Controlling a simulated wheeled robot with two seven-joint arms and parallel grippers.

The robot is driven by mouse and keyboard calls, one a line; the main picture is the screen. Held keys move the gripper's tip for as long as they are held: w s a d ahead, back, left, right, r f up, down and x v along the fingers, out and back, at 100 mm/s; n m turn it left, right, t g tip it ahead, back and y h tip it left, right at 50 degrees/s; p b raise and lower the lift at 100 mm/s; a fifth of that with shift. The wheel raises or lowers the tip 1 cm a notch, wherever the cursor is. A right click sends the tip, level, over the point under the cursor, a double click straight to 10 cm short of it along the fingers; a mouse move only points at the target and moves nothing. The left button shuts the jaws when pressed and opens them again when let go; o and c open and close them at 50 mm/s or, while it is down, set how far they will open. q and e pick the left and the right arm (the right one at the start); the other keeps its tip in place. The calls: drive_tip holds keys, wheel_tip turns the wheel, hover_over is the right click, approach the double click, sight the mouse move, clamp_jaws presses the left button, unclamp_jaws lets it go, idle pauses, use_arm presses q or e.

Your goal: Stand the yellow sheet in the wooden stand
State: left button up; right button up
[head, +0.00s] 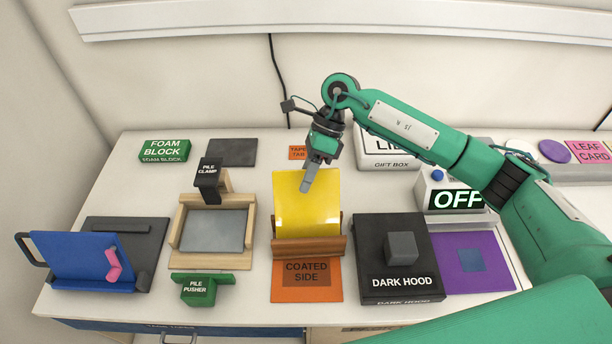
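The yellow sheet (292,210) is at the middle of the table, its lower edge at the wooden stand (309,248). It looks upright or leaning slightly back, and the stand's front bar hides its bottom edge. My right gripper (308,182) points down over the sheet's upper part. One grey finger shows in front of the sheet; the other finger is not clearly seen, so I cannot tell whether they are closed on it. My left gripper is not in view.
An orange "coated side" mat (323,294) lies before the stand. The dark hood (392,278) stands right, near a purple mat (478,279). A blue board (85,258) stands far left.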

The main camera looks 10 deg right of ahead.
drive_tip(key=b+v, duration=0.3)
drive_tip(key=v, duration=1)
drive_tip(key=shift+r+b, duration=0.15)
drive_tip(key=shift+b, duration=0.2)
drive_tip(key=shift+w, duration=0.1)
